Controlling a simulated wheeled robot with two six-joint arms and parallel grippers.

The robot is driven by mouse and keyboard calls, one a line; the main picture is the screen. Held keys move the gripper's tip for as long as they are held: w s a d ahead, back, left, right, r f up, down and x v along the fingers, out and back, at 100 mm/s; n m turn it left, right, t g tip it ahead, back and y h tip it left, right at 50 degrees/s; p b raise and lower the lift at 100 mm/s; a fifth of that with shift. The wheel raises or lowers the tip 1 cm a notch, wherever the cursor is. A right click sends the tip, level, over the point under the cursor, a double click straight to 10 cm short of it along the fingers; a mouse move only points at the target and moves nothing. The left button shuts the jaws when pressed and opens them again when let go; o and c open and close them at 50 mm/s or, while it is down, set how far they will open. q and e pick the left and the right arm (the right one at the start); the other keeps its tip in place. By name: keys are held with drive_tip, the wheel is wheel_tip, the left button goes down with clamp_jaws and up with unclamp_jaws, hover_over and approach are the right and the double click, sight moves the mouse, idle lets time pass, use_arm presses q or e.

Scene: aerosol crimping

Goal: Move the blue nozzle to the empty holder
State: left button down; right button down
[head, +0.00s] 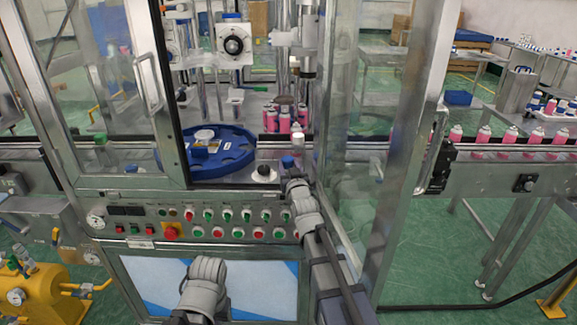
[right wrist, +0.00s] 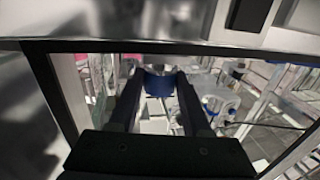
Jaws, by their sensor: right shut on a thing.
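The blue nozzle (head: 288,161) is at the tip of my right gripper (head: 291,171), just inside the machine's opening. In the right wrist view the blue nozzle (right wrist: 158,82) sits between the two dark fingers of the right gripper (right wrist: 158,88), which is shut on it. A small white piece with a dark top (head: 264,173) stands just left of the right gripper. I cannot tell whether it is the empty holder. My left gripper is not in view; a grey link of my own arm shows at the bottom.
A blue round table (head: 236,161) bearing small parts lies left of the gripper inside the machine. Pink cans (head: 284,122) stand behind. A glass panel (head: 352,190) on a metal frame is close on the right. The button panel (head: 185,222) lies below the opening.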

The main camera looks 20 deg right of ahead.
drive_tip(key=shift+f+b, duration=0.4)
drive_tip(key=shift+f, duration=0.05)
drive_tip(key=shift+c, duration=1.4)
unclamp_jaws()
drive_tip(key=s, duration=0.7)
drive_tip(key=shift+s+a, duration=0.3)
drive_tip(key=shift+s, duration=0.1)
